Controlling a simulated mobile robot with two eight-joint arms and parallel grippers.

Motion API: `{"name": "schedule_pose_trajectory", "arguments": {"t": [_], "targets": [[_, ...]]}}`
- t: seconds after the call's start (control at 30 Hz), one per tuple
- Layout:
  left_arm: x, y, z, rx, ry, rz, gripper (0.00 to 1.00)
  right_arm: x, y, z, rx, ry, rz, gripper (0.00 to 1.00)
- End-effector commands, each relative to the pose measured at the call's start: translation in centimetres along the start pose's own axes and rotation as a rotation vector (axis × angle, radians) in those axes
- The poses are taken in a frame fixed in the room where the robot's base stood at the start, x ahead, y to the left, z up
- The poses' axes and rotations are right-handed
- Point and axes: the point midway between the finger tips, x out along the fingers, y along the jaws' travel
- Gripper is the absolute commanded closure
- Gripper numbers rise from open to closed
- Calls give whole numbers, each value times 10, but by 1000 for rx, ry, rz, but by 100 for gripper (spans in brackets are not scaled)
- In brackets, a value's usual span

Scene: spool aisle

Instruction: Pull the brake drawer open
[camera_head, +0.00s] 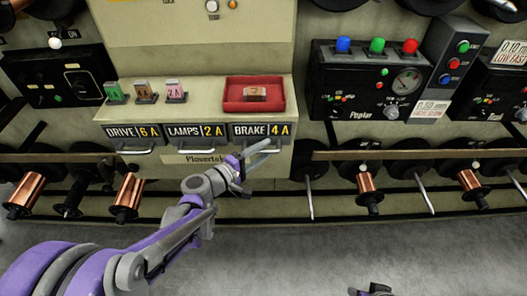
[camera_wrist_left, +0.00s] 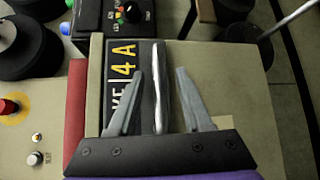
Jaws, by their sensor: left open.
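The brake drawer (camera_head: 262,130) is the rightmost of three drawers in the beige cabinet, labelled BRAKE 4 A. Its front looks flush with the other two, so it appears shut. My left gripper (camera_head: 258,153) is open at its handle. In the left wrist view, the handle (camera_wrist_left: 159,90) is a pale bar lying between the two spread fingers of the gripper (camera_wrist_left: 160,73), with a gap on each side. The drawer label (camera_wrist_left: 122,70) shows beside the left finger. A dark part at the bottom edge (camera_head: 371,290) is probably my right gripper; its fingers are not clear.
The drive drawer (camera_head: 135,133) and lamps drawer (camera_head: 198,132) sit to the left. A red tray (camera_head: 230,107) with a small block stands on the ledge above. Copper spools (camera_head: 368,188) and rods line the right. The grey floor (camera_head: 300,260) in front is clear.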

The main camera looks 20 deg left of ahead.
Motion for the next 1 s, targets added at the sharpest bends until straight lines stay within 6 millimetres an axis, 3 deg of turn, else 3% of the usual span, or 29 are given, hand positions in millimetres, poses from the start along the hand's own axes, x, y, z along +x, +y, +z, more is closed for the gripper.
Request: {"name": "schedule_pose_trajectory", "arguments": {"t": [0.33, 0.63, 1.0], "targets": [[5, 0, 0, 0, 0, 0, 50, 1, 0, 0, 0, 0, 0, 50], [5, 0, 0, 0, 0, 0, 100, 1, 0, 0, 0, 0, 0, 50], [5, 0, 0, 0, 0, 0, 100, 1, 0, 0, 0, 0, 0, 50]]}}
